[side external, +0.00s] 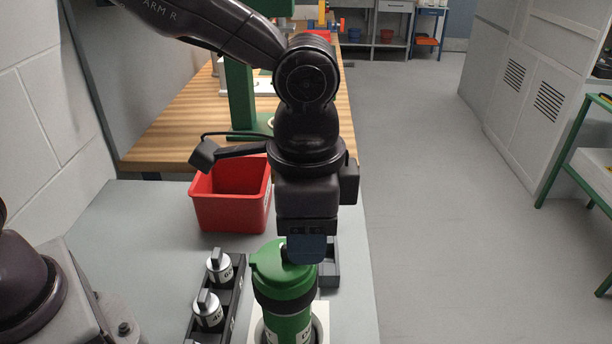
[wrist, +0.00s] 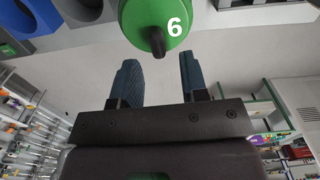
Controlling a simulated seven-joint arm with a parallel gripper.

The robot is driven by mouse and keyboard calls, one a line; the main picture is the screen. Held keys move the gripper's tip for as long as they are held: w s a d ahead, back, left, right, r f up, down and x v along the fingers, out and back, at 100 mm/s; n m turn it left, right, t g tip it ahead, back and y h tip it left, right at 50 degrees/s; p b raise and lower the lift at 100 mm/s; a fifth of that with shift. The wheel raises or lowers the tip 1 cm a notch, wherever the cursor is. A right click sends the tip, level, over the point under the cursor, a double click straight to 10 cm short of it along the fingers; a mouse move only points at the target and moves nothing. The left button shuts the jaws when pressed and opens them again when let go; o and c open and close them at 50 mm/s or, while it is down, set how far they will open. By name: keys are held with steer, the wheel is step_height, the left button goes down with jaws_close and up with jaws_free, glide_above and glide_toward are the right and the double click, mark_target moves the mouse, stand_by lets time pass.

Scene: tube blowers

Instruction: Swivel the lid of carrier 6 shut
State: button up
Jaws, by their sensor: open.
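The carrier (side external: 287,325) is a green upright cylinder with a black band, standing on a pale base at the front of the grey bench. Its green lid (side external: 272,262) is on top; how far it is turned over the mouth I cannot tell. In the wrist view a green round end marked 6 (wrist: 160,18) shows at the top, with a dark stub (wrist: 157,42) pointing toward my fingers. My gripper (wrist: 157,75) is open, with the stub just beyond the gap between its blue fingertips. In the side view my gripper (side external: 305,248) covers part of the lid; contact is hidden.
A black rack (side external: 231,305) with silver-topped pieces (side external: 219,268) stands left of the carrier. A red bin (side external: 230,205) is behind. A grey holder (side external: 331,270) is close on the right, near the bench edge.

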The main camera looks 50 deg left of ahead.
step_height(320, 180, up, 11)
stand_by(0.3)
steer(key=shift+r, duration=0.1)
steer(key=s+a+f+n+t, duration=0.1)
steer(key=s+a+n, duration=0.3)
steer(key=a, duration=0.7)
steer(key=s+a+f+n+t, duration=0.1)
steer(key=s+a+n+t, duration=0.3)
steer(key=a, duration=0.7)
steer(key=s, duration=0.2)
steer(key=shift+s+a+t, duration=0.3)
steer(key=shift+s+a, duration=0.05)
steer(key=shift+a, duration=0.05)
